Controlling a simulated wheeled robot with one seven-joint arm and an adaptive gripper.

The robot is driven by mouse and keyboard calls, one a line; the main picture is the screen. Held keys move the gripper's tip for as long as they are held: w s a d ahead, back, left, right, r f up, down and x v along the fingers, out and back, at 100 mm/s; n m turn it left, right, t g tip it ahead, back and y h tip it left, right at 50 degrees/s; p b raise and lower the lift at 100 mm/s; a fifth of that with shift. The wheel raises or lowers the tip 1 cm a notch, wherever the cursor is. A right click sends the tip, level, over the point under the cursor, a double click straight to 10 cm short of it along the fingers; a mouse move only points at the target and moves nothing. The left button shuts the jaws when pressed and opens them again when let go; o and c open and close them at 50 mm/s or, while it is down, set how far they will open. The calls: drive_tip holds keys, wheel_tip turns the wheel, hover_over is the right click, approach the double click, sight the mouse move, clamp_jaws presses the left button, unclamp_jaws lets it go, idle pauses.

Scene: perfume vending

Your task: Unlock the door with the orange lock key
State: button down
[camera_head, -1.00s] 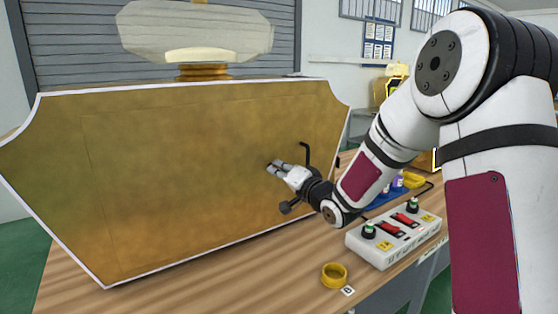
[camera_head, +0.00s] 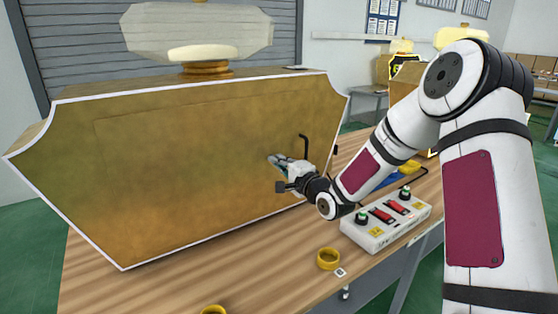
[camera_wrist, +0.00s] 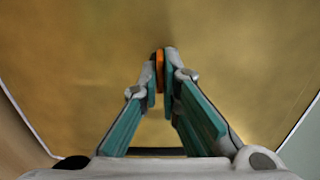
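The golden perfume-bottle-shaped vending cabinet (camera_head: 190,150) stands on the wooden table, and a faint door outline shows on its front. My gripper (camera_head: 272,159) is at the right part of this front, with its fingertips close to the panel; I cannot tell whether they touch it. In the wrist view my gripper (camera_wrist: 162,65) has its teal fingers nearly together on a small orange piece, which looks like the orange lock key (camera_wrist: 159,72). Most of the key and any keyhole are hidden by the fingertips.
A grey control box (camera_head: 385,224) with red switches and green knobs stands right of the cabinet. A yellow ring (camera_head: 328,258) lies near the table's front edge, and another yellow ring (camera_head: 213,309) is at the bottom. The table (camera_head: 200,275) in front is mostly clear.

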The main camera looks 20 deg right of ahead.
idle(0.4)
drive_tip(key=c, duration=1.8)
unclamp_jaws()
drive_tip(key=v, duration=1.2)
